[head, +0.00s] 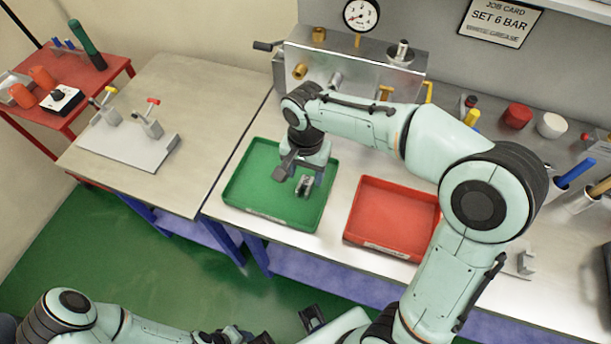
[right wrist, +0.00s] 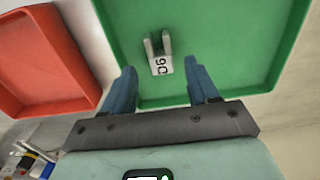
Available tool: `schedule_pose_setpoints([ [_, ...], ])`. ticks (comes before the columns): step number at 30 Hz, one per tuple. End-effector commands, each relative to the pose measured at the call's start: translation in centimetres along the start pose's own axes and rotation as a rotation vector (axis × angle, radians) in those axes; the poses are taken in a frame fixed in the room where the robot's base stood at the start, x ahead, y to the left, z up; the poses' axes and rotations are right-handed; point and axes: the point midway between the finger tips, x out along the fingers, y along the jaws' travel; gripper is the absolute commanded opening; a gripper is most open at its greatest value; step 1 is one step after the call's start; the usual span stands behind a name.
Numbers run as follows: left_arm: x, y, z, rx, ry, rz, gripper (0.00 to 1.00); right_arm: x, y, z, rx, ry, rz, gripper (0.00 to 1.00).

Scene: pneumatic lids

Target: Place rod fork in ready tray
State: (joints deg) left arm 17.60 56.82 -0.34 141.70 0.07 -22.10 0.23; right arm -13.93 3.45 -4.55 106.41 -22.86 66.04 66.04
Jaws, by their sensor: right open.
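The rod fork (head: 304,186) is a small grey metal piece with two prongs. It is in the green tray (head: 240,204), toward the tray's right side; a printed number shows on it in the right wrist view (right wrist: 160,64). My right gripper (head: 303,177) is over the green tray, close to the fork. Its two blue fingers (right wrist: 164,78) are spread apart, with the fork beyond and between their tips and nothing gripped. My left arm lies low at the bottom edge of the head view; its gripper jaws are not clear there. The tray's label is too small to read.
A red tray (head: 395,214) stands empty right of the green tray. A metal fixture with a gauge (head: 361,15) stands behind. Red and white lidded pots stand at the right.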

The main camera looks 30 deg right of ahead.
Motion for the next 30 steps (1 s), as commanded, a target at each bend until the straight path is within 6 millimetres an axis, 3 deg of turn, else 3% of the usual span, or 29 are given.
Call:
schedule_pose_setpoints([
  [1, -0.4, 0.2, -0.1, 0.001, 0.002, 0.001, 0.43, -1.5, -0.1, -0.1, 0.0, 0.003, -0.006, 0.59],
  [6, -1.0, 0.5, -0.3, 0.002, 0.006, 0.002, 0.43, -5.1, -0.1, 0.0, -0.001, 0.003, -0.005, 0.59],
  [12, -1.5, 0.7, -0.5, 0.003, 0.009, 0.003, 0.43, -7.8, -0.1, 0.0, -0.001, 0.002, -0.004, 0.59],
  [30, -1.6, 0.8, -0.5, 0.003, 0.009, 0.003, 0.43, -8.5, 0.0, 0.0, -0.001, 0.0, -0.001, 0.59],
])
